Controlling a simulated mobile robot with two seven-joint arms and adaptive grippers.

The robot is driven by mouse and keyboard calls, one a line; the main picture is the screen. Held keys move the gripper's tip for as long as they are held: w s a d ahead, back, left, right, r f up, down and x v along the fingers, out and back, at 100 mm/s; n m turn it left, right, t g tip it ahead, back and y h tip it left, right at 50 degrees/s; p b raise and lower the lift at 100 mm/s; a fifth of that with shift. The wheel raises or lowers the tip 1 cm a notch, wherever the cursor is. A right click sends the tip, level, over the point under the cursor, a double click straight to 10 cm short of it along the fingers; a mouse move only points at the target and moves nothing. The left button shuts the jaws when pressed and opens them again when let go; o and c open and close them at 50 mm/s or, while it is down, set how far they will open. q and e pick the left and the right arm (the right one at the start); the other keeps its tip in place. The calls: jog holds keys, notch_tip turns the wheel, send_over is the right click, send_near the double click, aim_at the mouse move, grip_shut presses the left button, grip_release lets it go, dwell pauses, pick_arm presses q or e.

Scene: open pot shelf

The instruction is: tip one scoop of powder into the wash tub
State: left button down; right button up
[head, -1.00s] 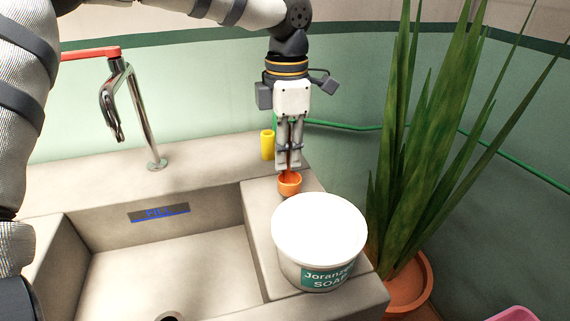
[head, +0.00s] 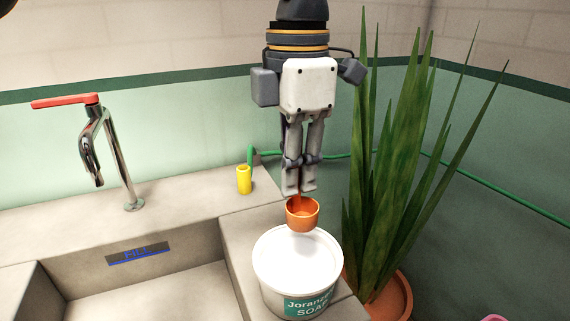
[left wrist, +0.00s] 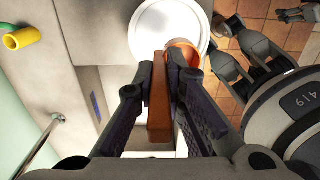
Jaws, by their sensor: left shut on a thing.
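My left gripper (head: 300,190) points down and is shut on the handle of an orange scoop (head: 302,222). I see no white powder in the cup. The left wrist view shows the handle (left wrist: 159,112) between the fingers and the cup (left wrist: 183,48) overlapping the soap tub's edge (left wrist: 140,38). A pink edge (head: 495,318) shows at the bottom right; I cannot tell if it is the wash tub. A dark gripper-like part of mine (left wrist: 292,14) is small and unclear.
The stone sink (head: 190,287) with its tap (head: 125,165) is at the left. A yellow cup-like thing (head: 244,180) stands on the back ledge. A tall potted plant (head: 385,190) stands right of the soap tub. Green wall lies behind.

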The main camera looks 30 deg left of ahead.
pick_arm(q)
notch_tip(320, 180, down, 12)
jog(key=shift+f, duration=0.15)
dwell(0.5)
dwell(0.4)
notch_tip(320, 180, up, 9)
jog(key=shift+r, duration=0.1)
dwell(0.4)
